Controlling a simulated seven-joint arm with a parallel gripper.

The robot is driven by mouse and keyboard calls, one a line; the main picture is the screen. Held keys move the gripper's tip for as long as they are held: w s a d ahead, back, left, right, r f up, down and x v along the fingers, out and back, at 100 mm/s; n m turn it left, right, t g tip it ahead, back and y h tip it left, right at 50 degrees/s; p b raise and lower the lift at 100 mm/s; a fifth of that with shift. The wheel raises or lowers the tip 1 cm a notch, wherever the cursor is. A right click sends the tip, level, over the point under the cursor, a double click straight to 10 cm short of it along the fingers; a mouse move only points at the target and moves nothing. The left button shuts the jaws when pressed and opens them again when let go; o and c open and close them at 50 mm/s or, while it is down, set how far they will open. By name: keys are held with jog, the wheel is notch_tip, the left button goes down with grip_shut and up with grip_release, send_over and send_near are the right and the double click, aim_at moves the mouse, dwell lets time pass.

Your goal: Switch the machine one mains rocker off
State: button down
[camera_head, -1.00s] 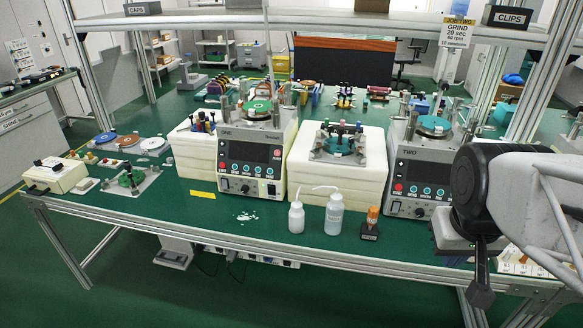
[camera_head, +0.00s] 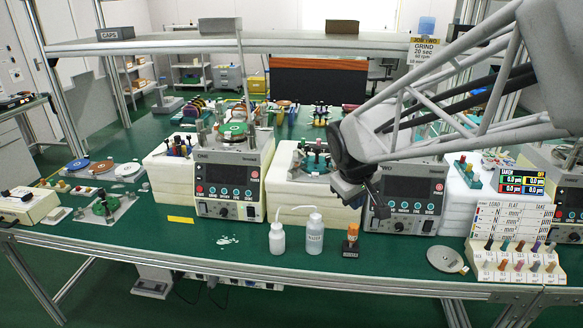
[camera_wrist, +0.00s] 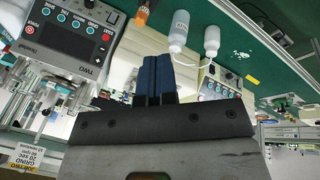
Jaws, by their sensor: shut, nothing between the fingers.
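Machine one (camera_head: 229,184) is a grey box with a dark display, a row of buttons and a round knob, with a green disc on top. It stands left of centre in the head view, and part of it shows in the wrist view (camera_wrist: 212,85).
Two white bottles (camera_head: 277,239) (camera_head: 314,234) and a small orange-topped bottle (camera_head: 351,240) stand near the table's front edge. White foam blocks (camera_head: 290,199) sit between the machines. A white rack of coloured pegs (camera_head: 512,264) stands right. The green tabletop before machine one is mostly clear.

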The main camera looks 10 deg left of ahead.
aim_at(250, 213)
jog(key=w+a+f+n, duration=0.3)
jog(key=w+a+f, duration=0.3)
jog(key=a, duration=0.5)
jog(key=w+a+f+n+t, duration=0.1)
jog(key=w+a+f+n, duration=0.3)
jog(key=a+f, duration=0.3)
jog(key=w+a+f+n+y, duration=0.1)
jog(key=w+a+f+n, duration=0.2)
jog(key=a, duration=1.2)
jog(key=w+f, duration=0.3)
jog(key=w, duration=0.1)
jog(key=shift+w+a+f+n+t, duration=0.15)
jog(key=shift+w+a+n+t, duration=0.15)
jog(key=shift+f, duration=0.1)
jog(key=x, duration=0.9)
jog(key=shift+f, duration=0.15)
jog(key=shift+w+f, duration=0.1)
jog(key=shift+w, duration=2.05)
jog(key=shift+w, duration=0.15)
